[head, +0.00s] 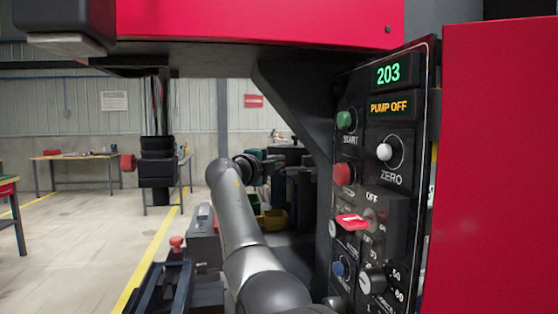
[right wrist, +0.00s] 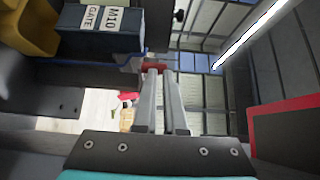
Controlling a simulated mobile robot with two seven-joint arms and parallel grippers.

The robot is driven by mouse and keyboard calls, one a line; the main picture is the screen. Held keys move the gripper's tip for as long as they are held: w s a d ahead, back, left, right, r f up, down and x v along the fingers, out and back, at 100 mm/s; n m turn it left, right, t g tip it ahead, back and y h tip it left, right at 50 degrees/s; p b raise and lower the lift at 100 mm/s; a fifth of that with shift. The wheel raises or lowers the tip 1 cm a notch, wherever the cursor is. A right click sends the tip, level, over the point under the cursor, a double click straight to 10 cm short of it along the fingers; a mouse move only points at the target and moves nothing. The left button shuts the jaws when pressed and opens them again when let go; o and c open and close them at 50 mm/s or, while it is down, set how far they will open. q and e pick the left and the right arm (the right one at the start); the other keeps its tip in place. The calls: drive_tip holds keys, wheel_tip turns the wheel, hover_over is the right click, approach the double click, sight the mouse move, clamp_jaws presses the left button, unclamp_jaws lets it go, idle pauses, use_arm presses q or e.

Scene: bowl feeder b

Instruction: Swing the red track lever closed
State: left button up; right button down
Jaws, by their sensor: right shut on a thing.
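In the right wrist view, a small red piece (right wrist: 153,66), which looks like the grip of the red track lever, lies between the tips of my right gripper (right wrist: 161,75). The two grey fingers are close together and shut on it. In the head view my right arm reaches forward, and my right gripper (head: 272,167) is small and dark at its far end, beside the machine. The lever cannot be made out there. How far the lever is swung cannot be told. My left gripper is not in view.
A control panel (head: 398,150) with knobs, a red switch handle (head: 351,221) and lit displays stands close right of my arm. A red housing overhangs above. A red-knobbed fixture (head: 176,242) stands left. In the wrist view, a block labelled GATE M10 (right wrist: 101,28) is near the fingers.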

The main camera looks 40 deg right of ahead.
drive_tip(key=shift+w+d+r, duration=0.1)
drive_tip(key=shift+w, duration=0.2)
drive_tip(key=shift+a, duration=0.2)
idle(0.3)
drive_tip(key=b+v, duration=0.1)
drive_tip(key=v, duration=0.6)
drive_tip(key=shift+s+a, duration=0.2)
idle(0.5)
